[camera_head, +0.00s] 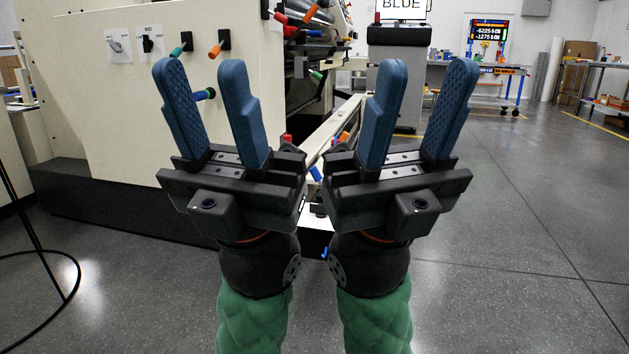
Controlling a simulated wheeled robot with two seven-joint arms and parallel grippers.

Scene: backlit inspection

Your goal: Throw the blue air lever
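A blue lever (205,94) sticks out from the cream side panel of the machine, low on the panel. My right gripper (425,66) is open and empty, to the right of the left one, in front of the aisle.
A green lever (180,50) and an orange lever (216,50) sit above the blue one. Two labelled switches are further left on the cream panel (90,100). A screen (402,7) reads "BLUE". The floor (500,220) at right is clear. A black cable stand (45,260) is at left.

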